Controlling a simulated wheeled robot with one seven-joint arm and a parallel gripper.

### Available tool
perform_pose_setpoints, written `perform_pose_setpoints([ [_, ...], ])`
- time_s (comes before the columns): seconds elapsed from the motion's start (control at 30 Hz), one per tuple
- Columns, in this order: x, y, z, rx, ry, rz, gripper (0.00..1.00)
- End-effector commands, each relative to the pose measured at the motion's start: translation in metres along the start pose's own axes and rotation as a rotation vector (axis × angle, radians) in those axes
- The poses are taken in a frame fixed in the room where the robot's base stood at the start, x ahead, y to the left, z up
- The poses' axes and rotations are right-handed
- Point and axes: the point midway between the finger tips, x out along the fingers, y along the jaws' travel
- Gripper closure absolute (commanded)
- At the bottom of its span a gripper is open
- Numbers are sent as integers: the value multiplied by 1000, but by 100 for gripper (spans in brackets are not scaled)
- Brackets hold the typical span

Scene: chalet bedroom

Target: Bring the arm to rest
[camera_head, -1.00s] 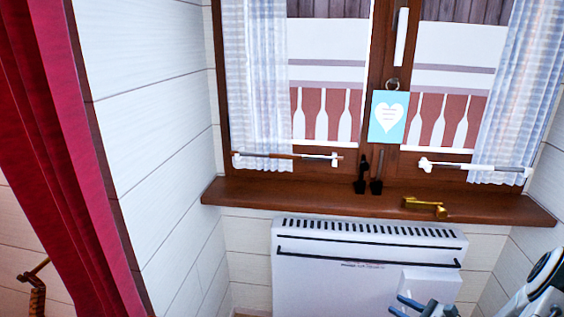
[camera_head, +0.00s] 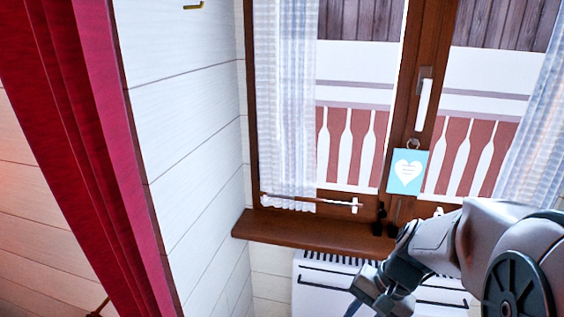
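My arm reaches in from the lower right of the head view, raised in front of the window and the heater. My gripper (camera_head: 362,303) is at the bottom, in front of the white heater's left part. Its fingertips run down to the frame's bottom edge, and I cannot tell whether it is open or shut. I see no object held in it.
A brown wooden sill (camera_head: 300,230) runs under the window, above the white heater (camera_head: 312,285). A blue heart card (camera_head: 407,171) hangs on the window's middle post. A red curtain (camera_head: 85,150) hangs at left. White plank wall (camera_head: 185,130) lies between curtain and window.

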Motion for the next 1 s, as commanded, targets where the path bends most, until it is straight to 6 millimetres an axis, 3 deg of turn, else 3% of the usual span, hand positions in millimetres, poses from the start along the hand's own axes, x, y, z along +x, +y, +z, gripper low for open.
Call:
perform_pose_setpoints([
  [0.03, -24, -8, 15, -75, 40, 42, 69],
  [0.1, -43, -11, 29, -168, 91, 98, 69],
  [0.4, -108, -17, 70, -494, 295, 265, 69],
  [0.57, -120, -17, 76, -563, 343, 298, 69],
  [1.0, -121, -17, 77, -573, 349, 302, 69],
])
